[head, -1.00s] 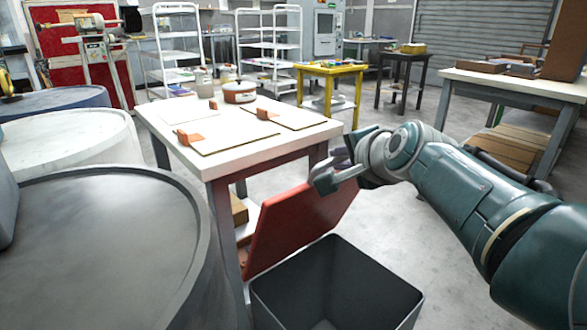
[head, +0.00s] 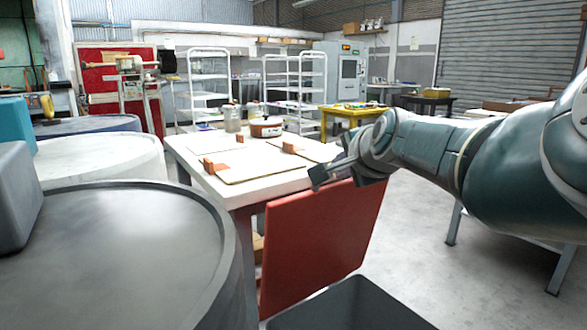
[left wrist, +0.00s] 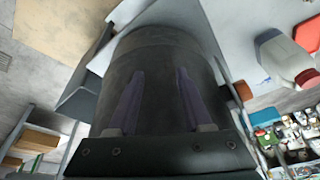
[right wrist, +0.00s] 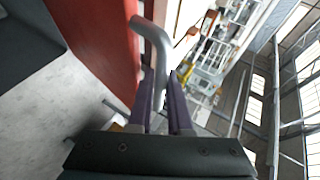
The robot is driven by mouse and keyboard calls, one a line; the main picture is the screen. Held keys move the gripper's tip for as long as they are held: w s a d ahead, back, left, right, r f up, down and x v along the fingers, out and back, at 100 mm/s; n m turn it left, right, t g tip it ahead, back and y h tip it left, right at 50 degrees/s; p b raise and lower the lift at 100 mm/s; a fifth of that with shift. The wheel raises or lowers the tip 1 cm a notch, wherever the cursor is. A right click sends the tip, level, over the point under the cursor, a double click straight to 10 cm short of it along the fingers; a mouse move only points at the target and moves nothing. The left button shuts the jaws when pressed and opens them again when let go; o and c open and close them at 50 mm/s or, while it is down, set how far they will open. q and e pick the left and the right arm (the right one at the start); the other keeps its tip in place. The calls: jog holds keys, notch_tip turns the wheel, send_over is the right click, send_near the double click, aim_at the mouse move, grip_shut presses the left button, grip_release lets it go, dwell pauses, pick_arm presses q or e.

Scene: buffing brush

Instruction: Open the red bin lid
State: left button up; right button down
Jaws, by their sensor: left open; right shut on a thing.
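The red lid (head: 312,245) stands steeply upright at the far edge of the dark grey bin (head: 352,310), whose open top shows at the bottom of the head view. My right gripper (head: 318,175) is at the lid's upper edge. In the right wrist view, my right gripper (right wrist: 161,80) is shut on the grey bent handle (right wrist: 150,35), beside the red lid (right wrist: 105,40). Most of the bin is cut off by the frame.
A white-topped table (head: 235,195) stands behind and left of the lid, close to it. Large grey drums (head: 120,245) fill the left side. Grey floor (head: 410,245) is clear to the right, with another table's legs beyond.

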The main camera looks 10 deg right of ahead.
jog(key=shift+f, duration=0.1)
jog(key=c, duration=0.8)
grip_release()
jog(key=shift+c, duration=0.2)
